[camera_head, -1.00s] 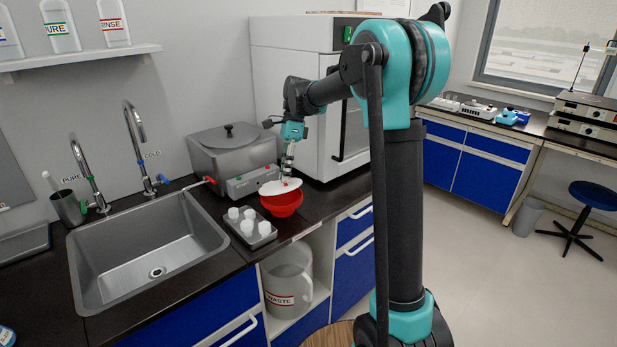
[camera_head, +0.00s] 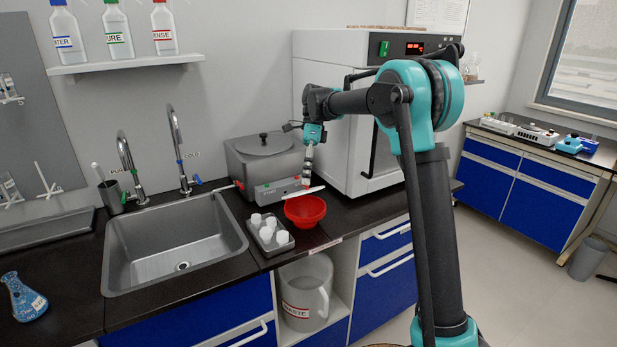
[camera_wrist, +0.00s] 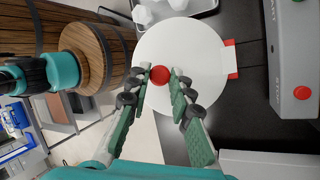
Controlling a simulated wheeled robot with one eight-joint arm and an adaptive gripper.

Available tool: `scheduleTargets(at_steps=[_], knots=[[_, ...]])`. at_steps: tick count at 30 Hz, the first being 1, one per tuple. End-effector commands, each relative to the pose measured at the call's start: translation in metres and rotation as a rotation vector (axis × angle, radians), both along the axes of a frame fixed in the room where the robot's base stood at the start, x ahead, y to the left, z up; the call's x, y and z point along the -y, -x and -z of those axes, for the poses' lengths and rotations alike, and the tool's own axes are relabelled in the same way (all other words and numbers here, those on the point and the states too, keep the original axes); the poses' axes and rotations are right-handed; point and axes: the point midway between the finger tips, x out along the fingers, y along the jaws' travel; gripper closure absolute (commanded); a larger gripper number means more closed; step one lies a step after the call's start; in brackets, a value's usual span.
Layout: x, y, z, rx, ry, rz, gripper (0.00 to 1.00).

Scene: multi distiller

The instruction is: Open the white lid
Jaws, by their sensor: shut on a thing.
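The white lid (camera_wrist: 190,50) is a round disc with a red knob (camera_wrist: 160,75) in its middle. My gripper (camera_wrist: 160,76) is shut on that knob, one finger on each side. In the head view my gripper (camera_head: 306,182) reaches down over the counter and the white lid (camera_head: 303,193) shows as a thin, nearly edge-on strip. The red bowl (camera_head: 305,214) stands on the counter just below it, with its inside partly showing. In the wrist view the lid hides most of the bowl; a red piece (camera_wrist: 232,62) sticks out past its edge.
A tray (camera_head: 281,244) with several white cups sits left of the bowl, beside the sink (camera_head: 175,245). The grey bath (camera_head: 262,165) stands behind, and a large white oven (camera_head: 345,110) is close at the right. A waste jug (camera_head: 305,292) is below the counter.

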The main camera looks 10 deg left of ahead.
Motion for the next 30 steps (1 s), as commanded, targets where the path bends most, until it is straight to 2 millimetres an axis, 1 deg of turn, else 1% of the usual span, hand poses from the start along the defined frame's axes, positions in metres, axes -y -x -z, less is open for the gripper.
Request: scheduleTargets(at_steps=[2, 3, 8, 16, 20, 23, 30], knots=[[0.0, 0.0, 0.0, 0.001, -0.002, 0.0, 1.0], [0.0, 0.0, 0.0, 0.002, -0.002, 0.0, 0.78], [0.0, 0.0, 0.0, 0.001, -0.001, 0.0, 0.58], [0.0, 0.0, 0.0, 0.001, -0.001, 0.0, 0.58], [0.001, -0.004, -0.005, 0.002, -0.002, 0.0, 0.58], [0.002, -0.01, -0.017, 0.003, -0.002, 0.001, 0.58], [0.005, -0.034, -0.058, 0.006, -0.003, 0.002, 0.58]])
